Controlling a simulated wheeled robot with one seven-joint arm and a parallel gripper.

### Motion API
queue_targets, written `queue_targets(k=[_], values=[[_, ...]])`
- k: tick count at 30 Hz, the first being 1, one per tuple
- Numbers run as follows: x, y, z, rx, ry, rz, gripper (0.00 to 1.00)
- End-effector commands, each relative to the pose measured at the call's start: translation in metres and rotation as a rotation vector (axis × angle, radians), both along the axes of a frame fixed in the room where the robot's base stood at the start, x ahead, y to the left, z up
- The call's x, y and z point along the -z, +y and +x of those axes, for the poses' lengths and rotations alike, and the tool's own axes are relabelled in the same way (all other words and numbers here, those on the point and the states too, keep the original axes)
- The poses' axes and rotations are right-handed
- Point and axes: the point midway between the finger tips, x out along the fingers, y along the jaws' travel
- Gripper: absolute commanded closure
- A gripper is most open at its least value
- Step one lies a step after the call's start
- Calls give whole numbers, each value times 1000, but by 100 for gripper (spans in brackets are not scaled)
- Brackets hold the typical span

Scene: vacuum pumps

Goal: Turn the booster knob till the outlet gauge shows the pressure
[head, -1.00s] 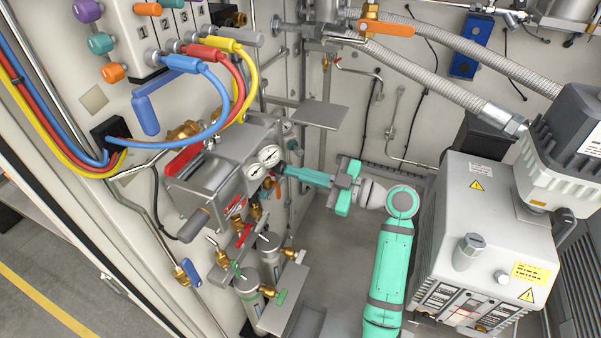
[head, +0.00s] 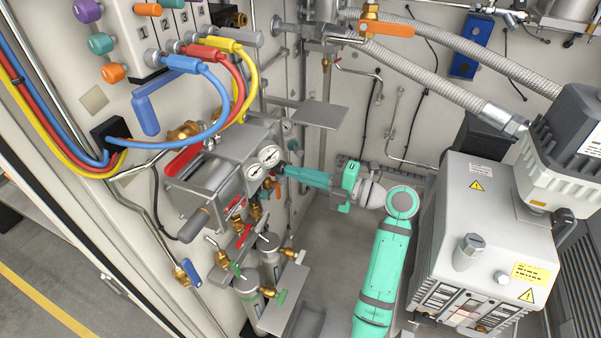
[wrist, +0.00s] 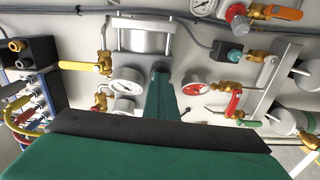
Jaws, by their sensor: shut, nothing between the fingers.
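My gripper (head: 286,171) reaches left to the booster's end face, its teal fingers closed together. In the wrist view the closed fingers (wrist: 164,92) point away from the camera, with their dark tip at the lower edge of a grey cylindrical body. The booster (head: 205,178) is a grey metal block on the wall. Two white round gauges sit on its end, an upper one (head: 269,156) and a lower one (head: 255,172); in the wrist view they are left of the fingers (wrist: 127,79). Needle readings are too small to tell. I cannot make out the booster knob; the fingertips may hide it.
A red-handled valve (head: 184,159) and several small brass valves surround the booster. Two grey cylinders (head: 247,298) stand below it. A large grey pump (head: 488,225) fills the right side. A flat grey shelf (head: 320,115) juts out above my gripper. Blue, red and yellow hoses loop upper left.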

Motion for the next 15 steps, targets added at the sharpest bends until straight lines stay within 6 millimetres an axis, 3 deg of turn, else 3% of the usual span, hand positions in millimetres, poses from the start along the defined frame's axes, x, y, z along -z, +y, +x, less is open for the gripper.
queue_targets(k=[5, 15], values=[[0, 0, 0, 0, -32, -13, 100], [0, 0, 0, 0, -333, -138, 100]])
